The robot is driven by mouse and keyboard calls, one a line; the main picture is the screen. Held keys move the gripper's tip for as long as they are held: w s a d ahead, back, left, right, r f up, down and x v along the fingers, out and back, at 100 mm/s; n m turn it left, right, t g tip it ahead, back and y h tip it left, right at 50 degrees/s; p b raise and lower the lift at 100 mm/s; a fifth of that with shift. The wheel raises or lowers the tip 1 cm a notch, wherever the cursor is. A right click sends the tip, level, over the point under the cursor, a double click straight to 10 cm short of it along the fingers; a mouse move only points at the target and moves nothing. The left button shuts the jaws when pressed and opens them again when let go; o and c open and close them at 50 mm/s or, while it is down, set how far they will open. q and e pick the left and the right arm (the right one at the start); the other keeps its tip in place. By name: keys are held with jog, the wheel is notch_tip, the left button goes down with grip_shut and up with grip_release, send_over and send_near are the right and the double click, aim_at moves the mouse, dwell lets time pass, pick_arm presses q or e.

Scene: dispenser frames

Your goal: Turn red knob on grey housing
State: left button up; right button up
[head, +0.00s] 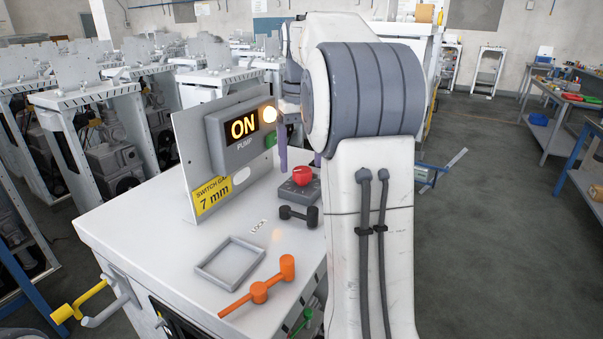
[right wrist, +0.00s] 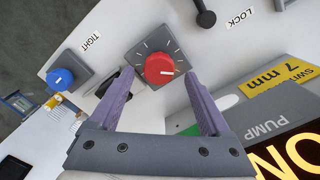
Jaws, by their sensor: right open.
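The red knob (head: 302,175) sits on a small grey housing (head: 290,194) on the white cabinet top, close to my right arm. In the right wrist view the red knob (right wrist: 159,69) has a white pointer line toward the right, and its grey housing (right wrist: 176,47) carries tick marks around it. My right gripper (head: 300,163) has purple fingers and is open. In the right wrist view its fingers (right wrist: 160,78) stand apart, one to each side of the knob, with no contact visible. My arm hides part of the gripper in the head view. My left gripper is not in view.
A grey panel with a lit ON pump display (head: 243,127) stands behind the knob. A black handle (head: 298,214), an orange lever (head: 262,290) and a grey frame (head: 230,263) are on the cabinet top. A blue knob (right wrist: 60,78) by a TIGHT label shows in the right wrist view.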

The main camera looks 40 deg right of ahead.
aim_at(302, 170)
jog(key=shift+s+f, duration=0.1)
jog(key=shift+f, duration=1.5)
jog(key=shift+c, duration=0.3)
grip_shut()
jog(key=shift+r+m+p, duration=0.3)
jog(key=shift+m+p, duration=0.6)
jog(key=shift+f+m+p, duration=0.1)
jog(key=shift+m+p, duration=0.55)
jog(key=shift+m, duration=0.45)
jog(key=shift+f+m, duration=0.15)
jog(key=shift+m, duration=0.55)
jog(key=shift+o, duration=0.3)
grip_release()
